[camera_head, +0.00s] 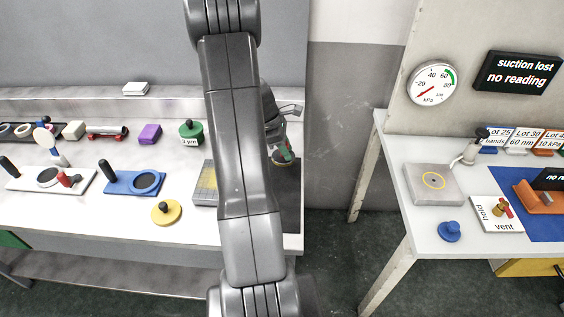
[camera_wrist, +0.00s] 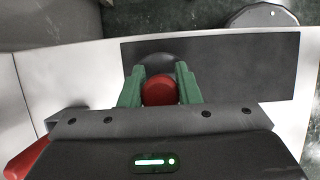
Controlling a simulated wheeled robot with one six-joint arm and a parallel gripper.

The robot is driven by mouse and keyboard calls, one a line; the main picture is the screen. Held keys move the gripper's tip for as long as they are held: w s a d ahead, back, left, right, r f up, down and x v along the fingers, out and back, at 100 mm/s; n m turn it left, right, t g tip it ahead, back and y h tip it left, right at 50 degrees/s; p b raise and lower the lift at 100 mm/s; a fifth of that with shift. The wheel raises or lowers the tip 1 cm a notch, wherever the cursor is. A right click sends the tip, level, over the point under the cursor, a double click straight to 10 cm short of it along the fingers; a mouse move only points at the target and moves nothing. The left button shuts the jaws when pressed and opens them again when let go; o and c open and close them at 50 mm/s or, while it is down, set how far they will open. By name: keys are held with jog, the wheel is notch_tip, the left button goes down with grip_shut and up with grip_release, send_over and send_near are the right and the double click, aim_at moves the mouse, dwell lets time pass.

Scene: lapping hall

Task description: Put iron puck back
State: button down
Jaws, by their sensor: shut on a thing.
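My gripper (camera_wrist: 159,92) has green fingers closed on the red knob of a dark grey round puck (camera_wrist: 157,62), which looks like the iron puck. The puck is over a dark rectangular mat (camera_wrist: 245,65) on the white bench; I cannot tell whether it touches the mat. In the head view my gripper (camera_head: 283,150) is partly hidden behind my arm, above the dark mat (camera_head: 289,200) at the bench's right end. The puck is mostly hidden there.
Left of my arm stand a green puck (camera_head: 191,132), a yellow puck (camera_head: 166,211), a blue holder (camera_head: 134,183) and a grey plate with a yellow patch (camera_head: 205,190). A gap separates this bench from the right table (camera_head: 420,231), with a blue puck (camera_head: 449,231) and gauge (camera_head: 433,84).

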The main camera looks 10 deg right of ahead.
jog(key=shift+f, duration=2.65)
jog(key=shift+f, duration=0.15)
jog(key=c, duration=1.1)
grip_release()
jog(key=shift+o, duration=0.2)
jog(key=s+v, duration=0.1)
jog(key=v, duration=1.1)
jog(key=shift+w+r, duration=0.2)
jog(key=shift+w, duration=0.2)
jog(key=shift+a+f, duration=0.1)
